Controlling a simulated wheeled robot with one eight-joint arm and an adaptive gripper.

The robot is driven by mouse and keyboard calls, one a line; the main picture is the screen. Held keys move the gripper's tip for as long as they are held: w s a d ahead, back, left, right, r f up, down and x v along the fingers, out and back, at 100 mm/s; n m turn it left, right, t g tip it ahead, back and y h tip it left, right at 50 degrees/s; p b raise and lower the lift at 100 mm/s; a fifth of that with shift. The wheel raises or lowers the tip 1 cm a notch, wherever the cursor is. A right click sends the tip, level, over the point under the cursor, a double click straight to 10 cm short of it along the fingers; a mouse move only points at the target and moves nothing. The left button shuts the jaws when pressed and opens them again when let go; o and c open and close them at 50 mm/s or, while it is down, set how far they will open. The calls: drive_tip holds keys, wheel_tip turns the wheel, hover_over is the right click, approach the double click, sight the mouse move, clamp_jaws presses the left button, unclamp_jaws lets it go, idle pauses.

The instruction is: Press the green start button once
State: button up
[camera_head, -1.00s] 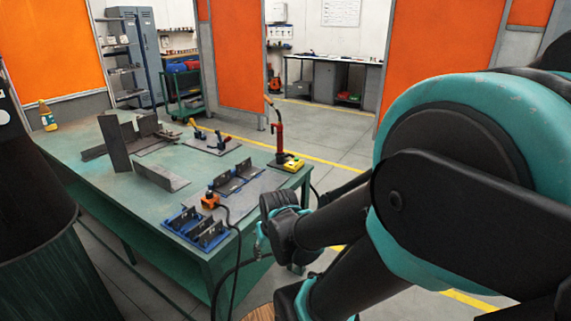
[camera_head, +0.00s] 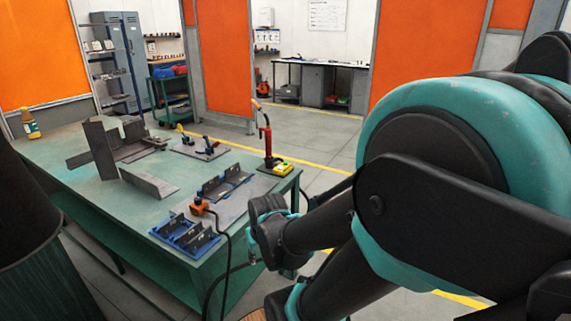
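A small yellow box (camera_head: 283,169) sits at the right edge of the green table, beside the foot of a red upright post (camera_head: 267,142). It looks like a button box, but it is too small to make out a green button on it. My wrist hangs in front of the table's right end, nearer to me than the yellow box and apart from it. My gripper (camera_head: 254,256) is at the lower end of this wrist, mostly hidden behind my own arm links, and its fingers cannot be made out.
The green table (camera_head: 85,184) bears steel angle pieces (camera_head: 149,184), clamps (camera_head: 204,147), a blue fixture (camera_head: 185,236) and an orange device (camera_head: 197,207) with a black cable hanging over the front edge. A bottle (camera_head: 31,126) stands at the far left.

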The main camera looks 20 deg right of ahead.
clamp_jaws()
idle(1.1)
